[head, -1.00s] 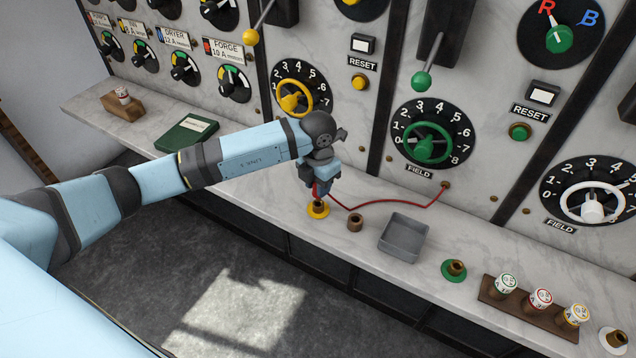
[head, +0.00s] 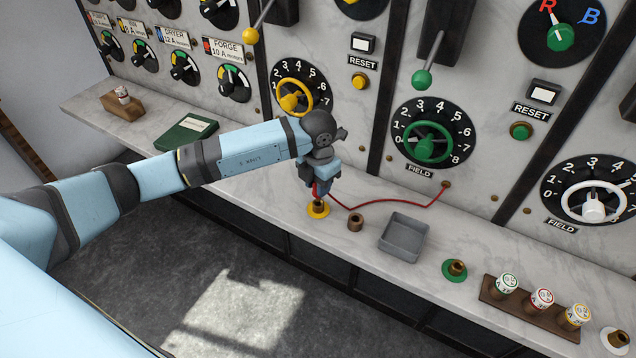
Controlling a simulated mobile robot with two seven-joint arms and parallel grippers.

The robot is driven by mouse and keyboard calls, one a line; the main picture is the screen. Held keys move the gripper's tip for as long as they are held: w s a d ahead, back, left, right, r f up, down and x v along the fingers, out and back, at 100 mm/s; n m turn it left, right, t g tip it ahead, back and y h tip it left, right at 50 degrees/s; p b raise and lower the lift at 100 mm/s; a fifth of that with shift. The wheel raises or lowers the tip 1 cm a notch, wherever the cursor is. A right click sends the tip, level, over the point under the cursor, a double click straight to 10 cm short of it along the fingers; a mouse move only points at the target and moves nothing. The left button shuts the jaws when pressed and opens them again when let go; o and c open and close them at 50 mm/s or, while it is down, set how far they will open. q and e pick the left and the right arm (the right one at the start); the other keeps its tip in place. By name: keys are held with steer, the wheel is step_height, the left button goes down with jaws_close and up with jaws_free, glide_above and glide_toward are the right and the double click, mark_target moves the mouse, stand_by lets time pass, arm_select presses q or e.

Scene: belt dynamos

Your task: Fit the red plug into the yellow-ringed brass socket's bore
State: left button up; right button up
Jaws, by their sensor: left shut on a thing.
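My left gripper (head: 316,190) points down over the yellow-ringed brass socket (head: 318,209) at the shelf's front. It is shut on the red plug, which is mostly hidden between the fingers; a bit of red shows at the gripper. The plug's red cord (head: 400,207) runs from there along the shelf to a hole in the marble panel. The plug is right above or at the socket's mouth; I cannot tell whether its tip is in the bore. My right gripper is not in view.
A loose brown collar (head: 356,222) and a grey tray (head: 404,237) stand right of the socket. Further right are a green-ringed socket (head: 455,270), a wooden rack (head: 530,315) of fuses and a white-ringed socket (head: 615,340). A green book (head: 186,134) lies left, behind my arm.

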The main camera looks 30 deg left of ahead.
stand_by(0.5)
arm_select(q)
steer(key=shift+f+b, duration=1.5)
steer(key=shift+f, duration=0.25)
steer(key=o, duration=1)
step_height(320, 180, up, 14)
steer(key=shift+f+b, duration=0.1)
steer(key=shift+b, duration=0.5)
